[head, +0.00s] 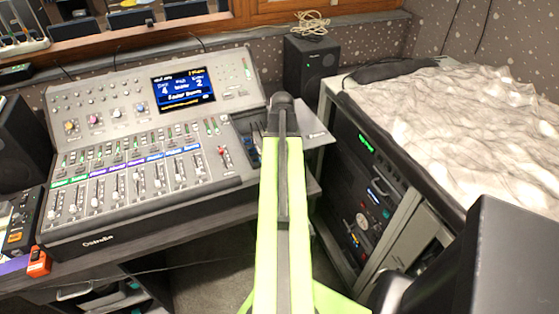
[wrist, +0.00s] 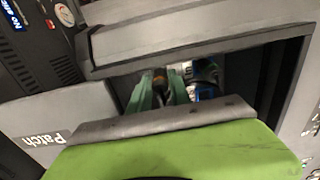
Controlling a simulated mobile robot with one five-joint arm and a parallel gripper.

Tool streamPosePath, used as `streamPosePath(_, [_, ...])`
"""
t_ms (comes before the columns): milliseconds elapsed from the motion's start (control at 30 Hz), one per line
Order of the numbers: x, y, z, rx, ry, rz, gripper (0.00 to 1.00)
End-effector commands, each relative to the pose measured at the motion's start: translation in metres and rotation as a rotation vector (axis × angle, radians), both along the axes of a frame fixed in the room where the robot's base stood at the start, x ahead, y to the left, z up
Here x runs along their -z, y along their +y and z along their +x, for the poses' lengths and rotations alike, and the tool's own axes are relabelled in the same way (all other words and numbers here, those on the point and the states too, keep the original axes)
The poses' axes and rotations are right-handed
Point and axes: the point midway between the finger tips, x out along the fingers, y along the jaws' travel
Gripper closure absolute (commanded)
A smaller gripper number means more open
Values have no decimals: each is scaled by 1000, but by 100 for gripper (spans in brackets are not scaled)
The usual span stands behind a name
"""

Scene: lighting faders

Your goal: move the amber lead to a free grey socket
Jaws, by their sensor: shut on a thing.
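In the wrist view, the two green fingers of my gripper (wrist: 160,90) reach into a dark recess. They are shut on a small dark plug with an amber-brown tip, which looks like the amber lead (wrist: 160,76). Most of the lead is hidden by the fingers and the grey bar in front. I cannot tell whether its end sits in a socket. No grey socket can be made out. In the head view, my arm hides the gripper and lead, beside the right end of the mixing console (head: 140,150).
A blue and white connector (wrist: 206,88) sits just right of the fingers. A grey overhang (wrist: 200,40) closes the recess above, and a panel marked "Patch" (wrist: 45,137) stands at left. An equipment rack (head: 365,190) and a speaker (head: 310,65) stand right of the console.

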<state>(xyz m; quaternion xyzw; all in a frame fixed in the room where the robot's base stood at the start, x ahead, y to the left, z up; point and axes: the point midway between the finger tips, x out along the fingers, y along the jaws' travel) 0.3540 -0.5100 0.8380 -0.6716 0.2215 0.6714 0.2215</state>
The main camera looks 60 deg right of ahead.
Motion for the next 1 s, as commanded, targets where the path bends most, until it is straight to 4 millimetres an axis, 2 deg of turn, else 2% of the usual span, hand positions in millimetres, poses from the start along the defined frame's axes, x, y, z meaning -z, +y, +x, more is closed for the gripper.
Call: streamPosePath(1000, [6, 0, 0, 0, 0, 0, 100])
